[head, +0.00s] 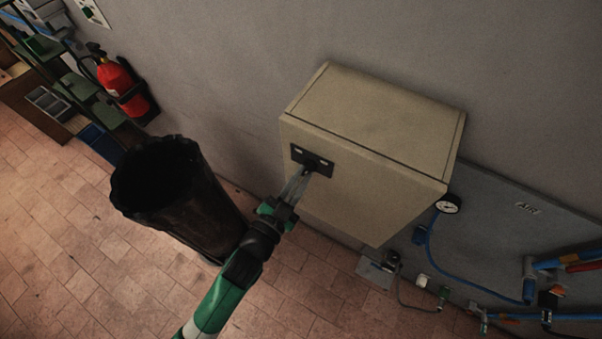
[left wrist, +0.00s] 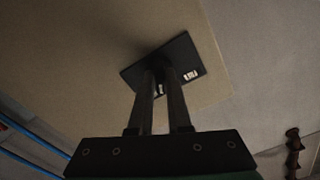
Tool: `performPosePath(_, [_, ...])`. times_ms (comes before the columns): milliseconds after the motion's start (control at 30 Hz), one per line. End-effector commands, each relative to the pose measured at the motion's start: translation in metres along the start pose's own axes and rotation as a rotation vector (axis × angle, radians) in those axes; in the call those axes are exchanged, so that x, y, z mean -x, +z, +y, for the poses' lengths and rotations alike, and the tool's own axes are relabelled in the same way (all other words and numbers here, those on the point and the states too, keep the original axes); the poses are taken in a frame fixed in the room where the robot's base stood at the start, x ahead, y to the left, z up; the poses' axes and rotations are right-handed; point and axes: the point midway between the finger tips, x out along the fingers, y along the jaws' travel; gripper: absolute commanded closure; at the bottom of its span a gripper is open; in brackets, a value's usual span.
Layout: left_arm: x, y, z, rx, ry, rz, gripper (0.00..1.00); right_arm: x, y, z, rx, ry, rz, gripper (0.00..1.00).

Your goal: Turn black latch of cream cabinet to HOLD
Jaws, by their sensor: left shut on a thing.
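The cream cabinet (head: 350,200) is on the grey wall at the middle of the head view. A black latch plate (head: 298,153) with small white labels sits on its front near the left edge. My left gripper (head: 306,173) reaches up to the plate and is shut on the latch, which its fingers mostly hide. In the left wrist view, the two fingers of my left gripper (left wrist: 160,85) meet the black plate (left wrist: 190,55), and a white label shows to their right. The latch's exact angle cannot be told. My right gripper is not in view.
A black bin (head: 190,205) stands left of my left arm. A red fire extinguisher (head: 117,82) hangs on the wall at the upper left. A gauge (head: 447,204) and blue hoses (head: 470,280) are right of the cabinet. The tiled floor (head: 320,290) below is mostly clear.

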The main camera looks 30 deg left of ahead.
Motion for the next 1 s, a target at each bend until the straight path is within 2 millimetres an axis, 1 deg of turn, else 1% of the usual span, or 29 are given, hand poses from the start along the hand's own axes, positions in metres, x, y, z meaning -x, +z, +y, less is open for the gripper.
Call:
performPosePath(33, [0.0001, -0.0016, -0.001, -0.039, 0.001, -0.002, 1.0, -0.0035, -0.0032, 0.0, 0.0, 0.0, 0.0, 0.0])
performPosePath(200, [0.0, -0.0012, -0.001, -0.168, 0.001, -0.002, 1.0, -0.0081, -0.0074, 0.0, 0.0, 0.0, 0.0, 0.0])
performPosePath(433, [0.0, -0.0007, -0.0008, -0.284, 0.0, -0.001, 1.0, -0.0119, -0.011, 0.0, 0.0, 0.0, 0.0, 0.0])
performPosePath(700, [0.0, -0.0002, -0.0006, -0.338, 0.0, 0.0, 1.0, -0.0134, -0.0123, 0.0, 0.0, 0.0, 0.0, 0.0])
performPosePath(1000, [0.0, 0.0, -0.0005, -0.342, 0.0, 0.0, 1.0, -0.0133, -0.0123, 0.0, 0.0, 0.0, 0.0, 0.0])
